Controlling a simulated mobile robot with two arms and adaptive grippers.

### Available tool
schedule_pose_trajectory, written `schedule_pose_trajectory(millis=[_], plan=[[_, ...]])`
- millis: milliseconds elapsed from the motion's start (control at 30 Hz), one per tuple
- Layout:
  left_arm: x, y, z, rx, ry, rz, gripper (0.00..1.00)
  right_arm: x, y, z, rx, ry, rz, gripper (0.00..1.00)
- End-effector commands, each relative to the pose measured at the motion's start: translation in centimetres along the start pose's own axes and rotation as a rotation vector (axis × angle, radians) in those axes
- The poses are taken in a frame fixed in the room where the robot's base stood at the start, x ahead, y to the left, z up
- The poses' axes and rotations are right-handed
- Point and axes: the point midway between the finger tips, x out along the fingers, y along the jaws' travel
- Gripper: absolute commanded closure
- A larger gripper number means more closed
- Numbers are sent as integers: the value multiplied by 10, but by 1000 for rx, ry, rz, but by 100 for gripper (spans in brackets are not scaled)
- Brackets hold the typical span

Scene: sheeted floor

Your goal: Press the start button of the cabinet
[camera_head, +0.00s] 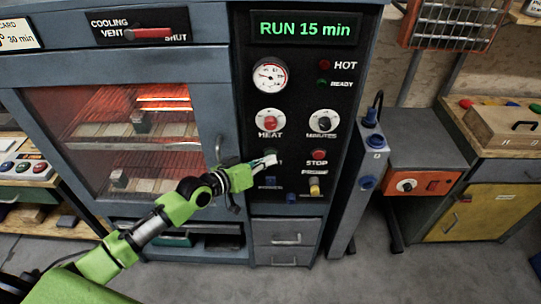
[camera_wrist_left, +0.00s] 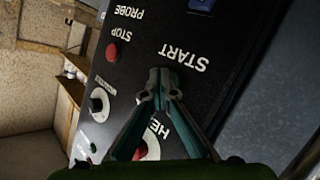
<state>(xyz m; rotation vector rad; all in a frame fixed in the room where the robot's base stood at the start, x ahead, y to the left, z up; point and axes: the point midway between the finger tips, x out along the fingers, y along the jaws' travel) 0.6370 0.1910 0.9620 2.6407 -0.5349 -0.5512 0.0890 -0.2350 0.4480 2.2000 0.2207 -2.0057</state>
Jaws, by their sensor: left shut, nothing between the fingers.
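The cabinet (camera_head: 217,70) has a glowing window on the left and a black control panel (camera_head: 338,95) on the right. My left gripper (camera_head: 268,161) is shut and empty, with its tips at the panel where the START label is mostly hidden. In the left wrist view, upside down, the closed fingertips (camera_wrist_left: 164,80) are right beside the START label (camera_wrist_left: 184,57). The start button itself is hidden behind the fingers; contact cannot be told. The display (camera_head: 306,28) reads RUN 15 min. My right gripper is not in view.
The red STOP button (camera_head: 319,155) is just right of my gripper. The HEAT knob (camera_head: 270,120) and MINUTES knob (camera_head: 323,120) sit above. A door handle (camera_head: 218,150) is close on the left. A grey post (camera_head: 360,185) stands right of the cabinet.

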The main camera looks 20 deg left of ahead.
Motion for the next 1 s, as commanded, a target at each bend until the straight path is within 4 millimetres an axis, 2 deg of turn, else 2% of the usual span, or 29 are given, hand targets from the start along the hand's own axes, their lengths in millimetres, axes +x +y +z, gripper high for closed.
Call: schedule_pose_trajectory(millis=[433, 767, 1000], plan=[[-10, 8, 5, -1, 1, 1, 100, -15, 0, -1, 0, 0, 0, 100], [-11, 9, 8, 0, 1, 0, 100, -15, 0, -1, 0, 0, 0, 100], [-24, 19, 14, -2, -1, 0, 100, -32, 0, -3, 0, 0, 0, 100]])
